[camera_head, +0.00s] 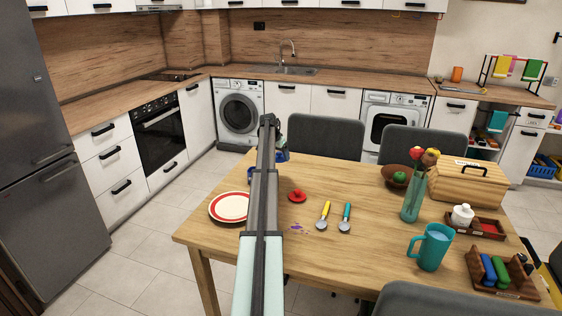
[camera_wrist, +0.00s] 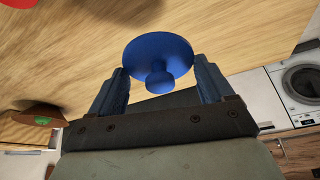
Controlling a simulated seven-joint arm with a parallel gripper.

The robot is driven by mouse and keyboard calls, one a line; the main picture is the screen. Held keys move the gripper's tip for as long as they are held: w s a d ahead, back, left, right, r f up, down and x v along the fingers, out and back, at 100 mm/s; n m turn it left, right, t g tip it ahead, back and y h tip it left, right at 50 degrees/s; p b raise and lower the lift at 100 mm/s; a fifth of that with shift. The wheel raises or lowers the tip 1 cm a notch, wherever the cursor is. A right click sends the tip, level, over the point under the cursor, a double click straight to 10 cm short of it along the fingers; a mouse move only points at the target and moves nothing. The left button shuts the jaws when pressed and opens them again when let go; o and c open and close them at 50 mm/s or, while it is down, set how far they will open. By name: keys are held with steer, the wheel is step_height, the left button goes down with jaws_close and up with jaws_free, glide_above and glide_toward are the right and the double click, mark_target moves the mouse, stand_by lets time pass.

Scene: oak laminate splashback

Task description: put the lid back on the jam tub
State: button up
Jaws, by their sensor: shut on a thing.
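A round blue lid (camera_wrist: 158,50) with a knob is between the two fingers of my gripper (camera_wrist: 160,70) in the wrist view. The gripper is shut on it at its rim, with the knob towards the palm. In the head view my own arm hides most of the gripper. Blue parts show on both sides of the arm; I cannot tell whether the left blue patch (camera_head: 252,173) is the held lid or a tub. A smaller red lid-like piece with a knob (camera_head: 297,195) lies on the table. No tub is clearly seen.
On the table (camera_head: 380,255) are a red-rimmed plate (camera_head: 230,207), two spoons (camera_head: 334,217), a purple smear (camera_head: 297,228), a teal mug (camera_head: 430,247), a vase (camera_head: 412,200), a bowl (camera_head: 398,178) and a wooden box (camera_head: 467,185). The front middle is clear.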

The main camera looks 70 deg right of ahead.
steer(key=shift+n+h, duration=0.3)
steer(key=shift+n, duration=0.2)
steer(key=w+a, duration=0.1)
steer(key=w, duration=0.2)
steer(key=w+a+r, duration=0.1)
steer(key=w, duration=0.1)
steer(key=w+a+r, duration=0.1)
steer(key=w, duration=0.2)
steer(key=shift+w+a+r, duration=0.25)
steer(key=shift+w+a, duration=0.1)
steer(key=a, duration=0.1)
steer(key=w+a+r+m, duration=0.1)
steer(key=a, duration=0.1)
steer(key=shift+w, duration=0.2)
steer(key=shift+f, duration=0.1)
steer(key=shift+f, duration=3.1)
steer(key=shift+f, duration=0.15)
steer(key=o, duration=0.9)
